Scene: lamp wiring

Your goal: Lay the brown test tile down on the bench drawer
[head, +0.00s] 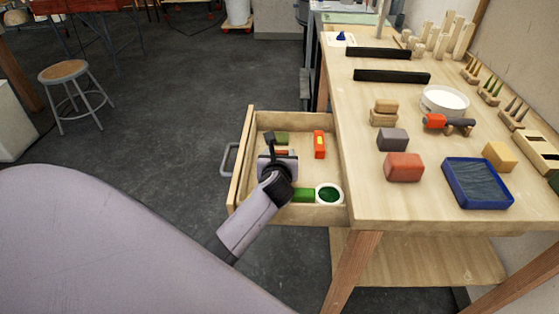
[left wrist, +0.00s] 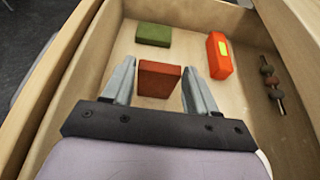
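The brown test tile (left wrist: 159,80) lies in the open bench drawer (head: 241,180), and in the left wrist view it shows between the two fingers of my left gripper (left wrist: 160,75). A narrow gap shows on each side of it, so the fingers look open and not closed on it. In the head view my left gripper (head: 280,150) is inside the drawer and hides most of the tile. The drawer floor also shows bare in the left wrist view (left wrist: 245,110). My right gripper is in neither view.
The bench top (head: 355,190) holds grey and red blocks and a blue tray (head: 477,184).

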